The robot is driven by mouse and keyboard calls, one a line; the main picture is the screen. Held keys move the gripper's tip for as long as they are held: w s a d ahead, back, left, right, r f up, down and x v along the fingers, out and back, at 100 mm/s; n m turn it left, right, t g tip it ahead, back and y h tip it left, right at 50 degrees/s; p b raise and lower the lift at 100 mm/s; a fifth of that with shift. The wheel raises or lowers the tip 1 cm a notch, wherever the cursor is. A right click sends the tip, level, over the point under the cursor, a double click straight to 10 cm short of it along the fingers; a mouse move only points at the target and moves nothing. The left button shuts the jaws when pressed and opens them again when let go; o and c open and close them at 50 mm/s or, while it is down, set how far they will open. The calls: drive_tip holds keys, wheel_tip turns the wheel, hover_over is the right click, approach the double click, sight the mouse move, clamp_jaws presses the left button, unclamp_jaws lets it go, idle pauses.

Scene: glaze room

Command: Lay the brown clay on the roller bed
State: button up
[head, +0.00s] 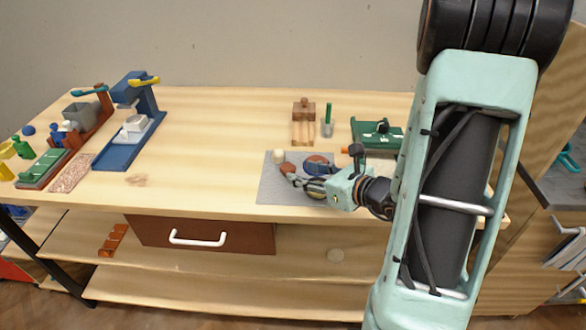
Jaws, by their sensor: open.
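A small reddish-brown lump (287,168), which looks like the brown clay, is on the grey mat (268,187) near the table's front edge. My gripper (291,179) is low over the mat, with its fingertips right at the lump. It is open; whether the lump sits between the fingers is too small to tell. A green device (377,133) with a dark top and an orange knob stands right of the mat and may be the roller bed. The arm hides the area to its right.
A cream lump (278,156) and a blue-and-brown round piece (318,161) lie close to my gripper. A wooden block piece (304,112) and a green stick in a cup (327,122) stand behind. A blue press (134,121) is at left. The table's middle left is clear.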

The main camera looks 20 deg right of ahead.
sight(282, 168)
drive_tip(key=shift+o, duration=0.5)
drive_tip(key=v, duration=0.4)
drive_tip(key=shift+s+r, duration=0.1)
drive_tip(key=shift+s, duration=0.1)
drive_tip(key=a+g, duration=0.2)
drive_tip(key=w+a+g, duration=0.1)
drive_tip(key=shift+w+r+n, duration=0.1)
drive_tip(key=shift+r+n, duration=0.2)
drive_tip(key=shift+r, duration=0.1)
drive_tip(key=w+r+h, duration=0.1)
drive_tip(key=w+r+g+h, duration=0.1)
drive_tip(key=r, duration=0.1)
drive_tip(key=shift+w+d, duration=0.25)
drive_tip(key=shift+d, duration=0.1)
drive_tip(key=b+x, duration=0.2)
drive_tip(key=x, duration=0.3)
drive_tip(key=shift+w+d+f, duration=0.1)
drive_tip(key=shift+w+f, duration=0.1)
drive_tip(key=shift+w, duration=0.05)
drive_tip(key=f, duration=0.1)
drive_tip(key=w+f+b, duration=0.1)
drive_tip(key=w+a+f, duration=0.1)
drive_tip(key=shift+f+b, duration=0.35)
drive_tip(key=shift+f, duration=0.05)
drive_tip(key=shift+w+a+f, duration=0.15)
drive_tip(key=shift+w+f, duration=0.1)
drive_tip(key=shift+w, duration=0.15)
